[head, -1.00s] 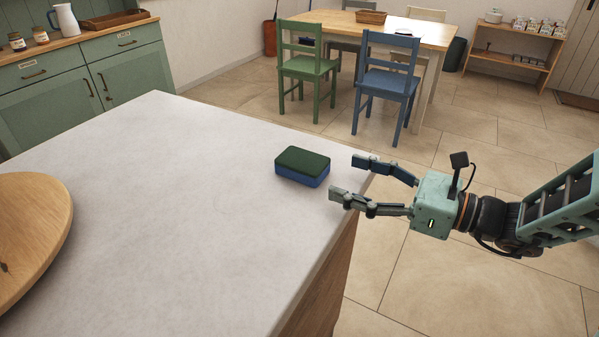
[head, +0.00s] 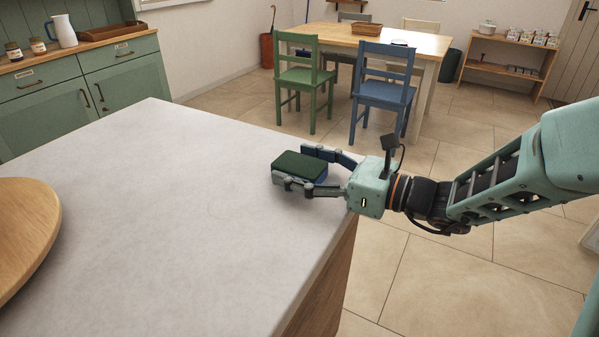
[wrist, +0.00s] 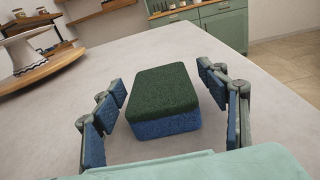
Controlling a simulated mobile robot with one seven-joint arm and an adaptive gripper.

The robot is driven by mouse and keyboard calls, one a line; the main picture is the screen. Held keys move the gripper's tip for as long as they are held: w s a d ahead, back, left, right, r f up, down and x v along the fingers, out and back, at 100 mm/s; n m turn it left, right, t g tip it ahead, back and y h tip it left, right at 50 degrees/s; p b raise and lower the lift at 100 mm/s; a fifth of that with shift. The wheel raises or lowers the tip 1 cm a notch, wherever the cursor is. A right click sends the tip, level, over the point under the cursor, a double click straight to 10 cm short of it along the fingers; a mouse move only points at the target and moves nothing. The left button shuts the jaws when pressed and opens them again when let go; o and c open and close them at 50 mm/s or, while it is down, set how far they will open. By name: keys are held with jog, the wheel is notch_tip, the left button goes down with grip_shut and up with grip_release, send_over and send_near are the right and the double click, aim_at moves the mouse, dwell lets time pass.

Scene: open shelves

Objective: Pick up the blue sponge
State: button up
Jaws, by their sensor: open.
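The blue sponge (head: 301,169) has a dark green top layer and lies flat on the pale countertop (head: 180,200) near its right edge. It also shows in the wrist view (wrist: 165,128), in the middle between the two fingers. My gripper (head: 300,167) is open, with one finger on each side of the sponge. In the wrist view my gripper (wrist: 160,95) shows a gap between the sponge and each finger. In the head view the near finger hides part of the sponge's front side.
A round wooden board (head: 25,232) lies at the left of the counter. The middle of the counter is clear. Beyond the counter stand a green chair (head: 305,80), a blue chair (head: 384,90) and a wooden table (head: 425,42).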

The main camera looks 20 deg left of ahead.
aim_at(300, 163)
jog(key=c, duration=0.8)
jog(key=shift+c, duration=0.2)
jog(key=shift+r, duration=0.1)
jog(key=shift+r+p, duration=0.8)
jog(key=shift+p, duration=0.1)
jog(key=shift+r+p, duration=0.9)
jog(key=shift+r, duration=0.05)
jog(key=s+d+r+p, duration=0.7)
jog(key=s+d+r, duration=0.2)
jog(key=s, duration=0.1)
jog(key=shift+s+r, duration=0.15)
jog(key=shift+s, duration=0.2)
